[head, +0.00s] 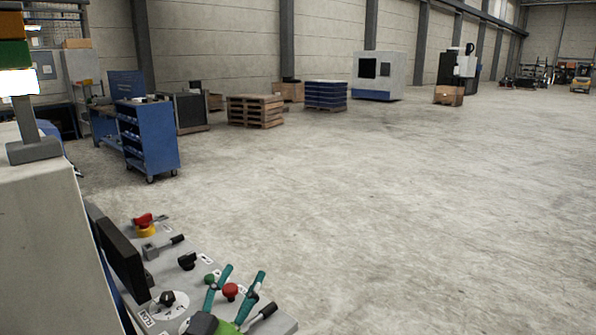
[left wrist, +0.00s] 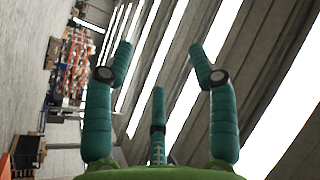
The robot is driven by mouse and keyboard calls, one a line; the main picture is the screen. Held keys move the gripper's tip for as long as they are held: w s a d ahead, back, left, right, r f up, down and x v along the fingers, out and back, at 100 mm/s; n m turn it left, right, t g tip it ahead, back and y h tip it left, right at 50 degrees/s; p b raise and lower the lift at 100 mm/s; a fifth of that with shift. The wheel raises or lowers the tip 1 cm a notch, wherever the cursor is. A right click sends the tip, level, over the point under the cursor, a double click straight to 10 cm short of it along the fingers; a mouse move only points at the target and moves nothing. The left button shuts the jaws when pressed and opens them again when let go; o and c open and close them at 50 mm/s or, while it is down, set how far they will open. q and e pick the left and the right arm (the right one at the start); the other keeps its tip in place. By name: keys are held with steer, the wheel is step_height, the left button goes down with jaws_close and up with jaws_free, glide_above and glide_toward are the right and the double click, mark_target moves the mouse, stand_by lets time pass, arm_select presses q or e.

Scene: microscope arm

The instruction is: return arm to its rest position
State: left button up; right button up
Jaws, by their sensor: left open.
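My left gripper (head: 243,275) shows at the bottom of the head view, low over a grey control panel (head: 210,262). Its teal fingers point up and are spread apart with nothing between them. In the left wrist view the same gripper (left wrist: 160,50) is open and empty, with hall ceiling and floor behind its fingers. A red button (head: 230,291) on the panel shows between the fingers; I cannot tell whether they touch it. My right gripper is in neither view. No microscope is in view.
The panel carries a red and yellow emergency stop (head: 145,224), black-handled levers (head: 164,246) and a black knob (head: 167,298). A pale cabinet (head: 45,240) stands at the left. A blue cart (head: 150,140) and pallets (head: 256,110) stand farther back. The floor at the right is clear.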

arm_select(q)
steer(key=s+a+f+n+g+y, duration=0.3)
steer(key=s+a+f+g, duration=0.1)
steer(key=f, duration=0.5)
steer(key=s+a+f+n+g+y, duration=0.3)
steer(key=a+f+y, duration=0.1)
steer(key=f, duration=0.5)
steer(key=s+a+f+g, duration=0.1)
steer(key=s+f+g, duration=0.45)
steer(key=s, duration=0.55)
steer(key=s+a+f+g, duration=0.1)
steer(key=s+f+g, duration=0.3)
steer(key=s+f, duration=0.45)
steer(key=s+f+g+b, duration=0.25)
steer(key=f+b, duration=0.35)
steer(key=f, duration=2.1)
steer(key=s+a+f+b, duration=0.2)
steer(key=s+f+b, duration=0.2)
steer(key=s+f, duration=1.2)
step_height(320, 180, down, 2)
steer(key=shift+s+a+f, duration=0.1)
steer(key=shift+s+a, duration=0.05)
steer(key=shift+a, duration=0.15)
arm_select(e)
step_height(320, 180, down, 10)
